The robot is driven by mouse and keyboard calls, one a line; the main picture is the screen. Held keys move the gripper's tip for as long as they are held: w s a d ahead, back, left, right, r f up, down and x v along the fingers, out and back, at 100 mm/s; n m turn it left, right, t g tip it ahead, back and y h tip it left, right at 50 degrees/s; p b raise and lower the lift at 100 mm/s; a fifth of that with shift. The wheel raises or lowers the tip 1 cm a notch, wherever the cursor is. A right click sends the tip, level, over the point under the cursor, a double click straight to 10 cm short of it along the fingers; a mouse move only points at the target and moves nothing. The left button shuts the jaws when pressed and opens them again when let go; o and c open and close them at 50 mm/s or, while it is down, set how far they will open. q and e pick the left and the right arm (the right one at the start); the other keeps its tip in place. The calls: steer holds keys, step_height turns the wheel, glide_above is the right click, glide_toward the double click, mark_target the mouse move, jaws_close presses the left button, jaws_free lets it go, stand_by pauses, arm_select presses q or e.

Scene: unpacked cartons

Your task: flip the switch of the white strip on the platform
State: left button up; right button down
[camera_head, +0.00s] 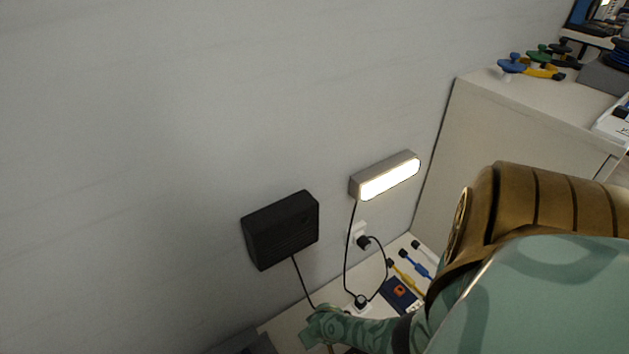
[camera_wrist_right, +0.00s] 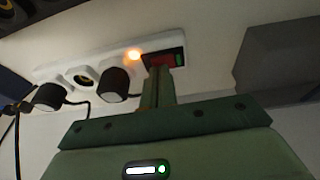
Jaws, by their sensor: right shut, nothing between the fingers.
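The white strip (camera_wrist_right: 118,62) runs across the upper part of the right wrist view. Two black plugs sit in it, and one socket beside them is empty. Near its right end are a glowing orange light (camera_wrist_right: 133,56) and a dark-framed switch (camera_wrist_right: 180,59) with a red part showing. My right gripper (camera_wrist_right: 163,72) is shut and empty, its fingertips right at the switch and covering part of it; I cannot tell if they touch. In the head view my right gripper (camera_head: 322,326) hides most of the strip. My left gripper is not in view.
A lit lamp (camera_head: 388,179) and a black box (camera_head: 281,231) hang on the wall, with cables running down. Several tools and a blue item (camera_head: 400,295) lie on the platform to the right. A grey block (camera_wrist_right: 280,62) stands beyond the strip's right end. A white cabinet (camera_head: 505,125) stands right.

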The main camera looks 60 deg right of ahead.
steer(key=shift+d+f, duration=0.1)
steer(key=shift+f, duration=0.05)
stand_by(0.3)
steer(key=shift+w+a, duration=0.35)
steer(key=shift+a, duration=0.4)
